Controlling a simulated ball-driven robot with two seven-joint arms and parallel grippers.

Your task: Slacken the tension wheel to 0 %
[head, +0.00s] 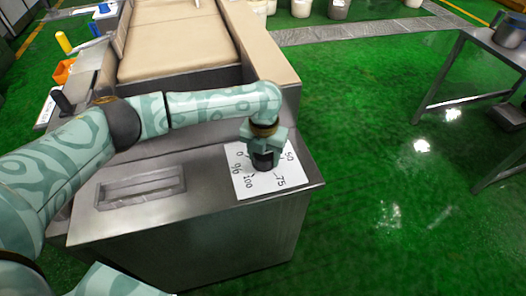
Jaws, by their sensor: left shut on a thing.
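The tension wheel (263,162) is a small dark knob at the middle of a white dial card (252,186) on top of the grey metal housing. The card shows 0, 50, 75, 100 and a % sign. My left gripper (263,151) points down over the dial from above and is shut on the wheel. The gripper covers most of the wheel and part of the scale, so I cannot tell which value it is set to. My right gripper is not in view.
A recessed metal handle or slot (141,187) lies left of the dial. A beige padded bed (175,43) is behind the housing. A metal table (490,45) stands at the right. Green floor (380,150) between is clear.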

